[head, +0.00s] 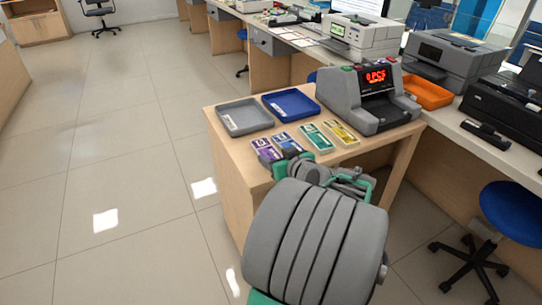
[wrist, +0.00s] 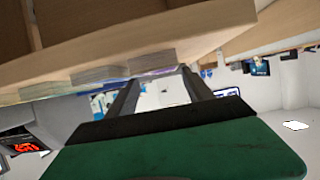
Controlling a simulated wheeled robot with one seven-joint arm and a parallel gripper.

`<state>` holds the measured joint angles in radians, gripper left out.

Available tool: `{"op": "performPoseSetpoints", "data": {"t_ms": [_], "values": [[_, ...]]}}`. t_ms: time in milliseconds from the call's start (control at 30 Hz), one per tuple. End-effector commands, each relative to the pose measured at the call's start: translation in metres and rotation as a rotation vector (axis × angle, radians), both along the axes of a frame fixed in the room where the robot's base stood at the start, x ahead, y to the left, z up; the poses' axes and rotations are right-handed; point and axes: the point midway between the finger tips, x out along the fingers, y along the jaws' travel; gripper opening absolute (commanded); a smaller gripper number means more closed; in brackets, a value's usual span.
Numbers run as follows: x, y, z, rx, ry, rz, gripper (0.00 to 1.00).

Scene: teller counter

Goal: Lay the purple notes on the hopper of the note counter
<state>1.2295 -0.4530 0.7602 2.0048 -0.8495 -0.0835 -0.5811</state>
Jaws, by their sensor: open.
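The purple notes (head: 265,149) lie flat at the near left end of a row of note bundles on the wooden table. The grey note counter (head: 345,97) stands behind the row, with a red "0 PCS" display. My gripper (head: 284,162) is low at the table's near edge by the purple notes, mostly hidden by my arm. In the wrist view, which looks upside down, my gripper (wrist: 160,76) is open. Its fingers point toward the end of the purple bundle (wrist: 153,72). Contact cannot be told. The counter's red display (wrist: 22,148) shows at lower left.
Blue notes (head: 287,141), green notes (head: 316,138) and yellow notes (head: 342,132) lie to the right of the purple ones. A grey tray (head: 244,128) and a blue tray (head: 291,116) lie behind. An orange tray (head: 428,97) is right of the counter. Floor at left is clear.

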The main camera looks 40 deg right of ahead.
Motion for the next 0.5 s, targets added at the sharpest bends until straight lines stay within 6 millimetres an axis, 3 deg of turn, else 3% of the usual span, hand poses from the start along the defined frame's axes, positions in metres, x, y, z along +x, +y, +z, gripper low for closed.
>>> {"op": "performPoseSetpoints", "data": {"t_ms": [200, 433, 500], "values": [[0.033, -0.010, -0.016, 0.001, 0.000, 0.003, 0.60], [0.037, -0.012, -0.016, 0.001, 0.000, 0.000, 0.60], [0.036, -0.012, -0.016, 0.001, 0.000, 0.000, 0.56]]}}
